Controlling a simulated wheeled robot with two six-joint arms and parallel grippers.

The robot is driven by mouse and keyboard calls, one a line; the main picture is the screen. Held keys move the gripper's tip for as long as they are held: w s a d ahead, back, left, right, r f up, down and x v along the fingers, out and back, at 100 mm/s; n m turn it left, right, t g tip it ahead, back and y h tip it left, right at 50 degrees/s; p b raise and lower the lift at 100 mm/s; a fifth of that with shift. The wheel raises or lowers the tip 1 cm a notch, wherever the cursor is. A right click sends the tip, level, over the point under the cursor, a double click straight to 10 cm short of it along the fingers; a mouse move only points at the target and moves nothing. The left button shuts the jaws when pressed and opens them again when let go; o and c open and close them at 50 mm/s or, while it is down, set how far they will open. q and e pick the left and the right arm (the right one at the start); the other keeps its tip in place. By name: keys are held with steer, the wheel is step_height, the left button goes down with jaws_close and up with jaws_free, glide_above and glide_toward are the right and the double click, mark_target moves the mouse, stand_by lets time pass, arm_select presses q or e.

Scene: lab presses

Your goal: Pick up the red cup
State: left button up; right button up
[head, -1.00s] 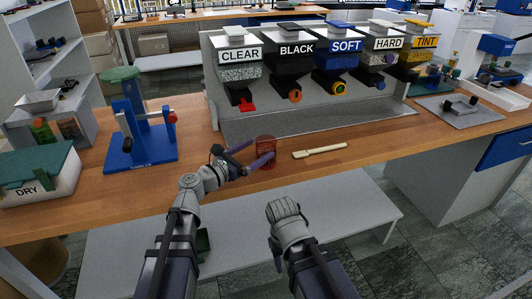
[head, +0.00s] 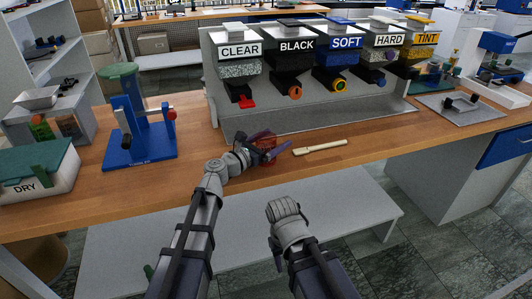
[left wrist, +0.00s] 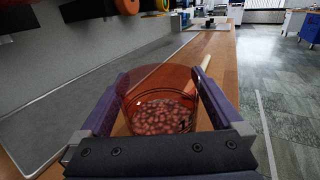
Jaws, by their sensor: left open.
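The red cup (head: 265,143) is translucent and stands on the wooden bench near its front edge. In the left wrist view the cup (left wrist: 158,82) is seen from above with small reddish pellets inside. My left gripper (head: 273,142) is open, with its purple fingers on either side of the cup. In the left wrist view the left gripper (left wrist: 163,78) has the cup between its fingers; I cannot tell whether they touch it. My right arm ends low in front of the bench, and its jaws cannot be made out.
A pale wooden scoop (head: 320,148) lies just right of the cup. Behind stands a grey dispenser rack (head: 225,95) with labelled hoppers. A blue press (head: 140,150) stands to the left, beside a white DRY box (head: 60,183).

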arm_select(q)
steer(key=c, duration=1.3)
steer(key=shift+r, duration=0.1)
